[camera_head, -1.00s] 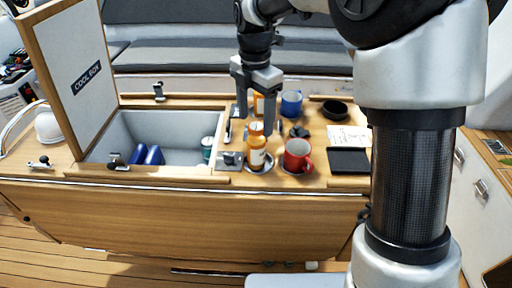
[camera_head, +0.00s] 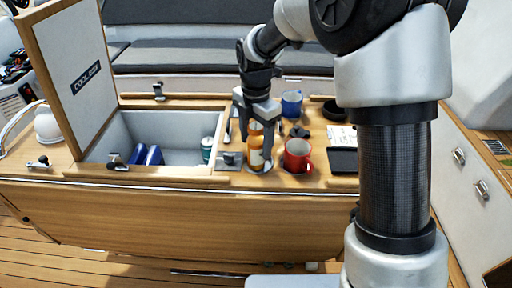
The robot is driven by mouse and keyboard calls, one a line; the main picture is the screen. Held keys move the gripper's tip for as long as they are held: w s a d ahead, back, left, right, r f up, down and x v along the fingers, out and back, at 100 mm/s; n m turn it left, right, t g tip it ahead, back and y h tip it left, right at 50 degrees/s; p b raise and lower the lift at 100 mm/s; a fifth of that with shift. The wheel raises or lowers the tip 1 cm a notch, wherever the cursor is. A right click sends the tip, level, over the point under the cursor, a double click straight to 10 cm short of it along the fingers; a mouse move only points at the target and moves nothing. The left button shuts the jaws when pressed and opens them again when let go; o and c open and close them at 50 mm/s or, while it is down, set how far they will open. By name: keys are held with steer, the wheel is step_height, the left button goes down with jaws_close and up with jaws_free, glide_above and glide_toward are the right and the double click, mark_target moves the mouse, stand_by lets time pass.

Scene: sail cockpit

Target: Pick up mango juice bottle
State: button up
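An orange bottle with a pale label (camera_head: 255,150), which looks like the mango juice bottle, stands upright on a round coaster near the front edge of the wooden table. My gripper (camera_head: 257,148) points down at it, its fingers lowered to around the bottle's upper part. One finger overlaps the bottle's right side in the picture. The fingers look apart, but whether they touch the bottle cannot be told. The back of the bottle and the second orange item behind it are mostly hidden by my gripper.
A red mug (camera_head: 297,157) stands close on the right of the bottle. A blue mug (camera_head: 291,103) and a dark bowl (camera_head: 335,110) stand behind. The open cool box (camera_head: 170,124) lies left, with blue packs (camera_head: 146,155) and a green can (camera_head: 207,148).

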steer(key=c, duration=1.1)
steer(key=shift+r, duration=0.15)
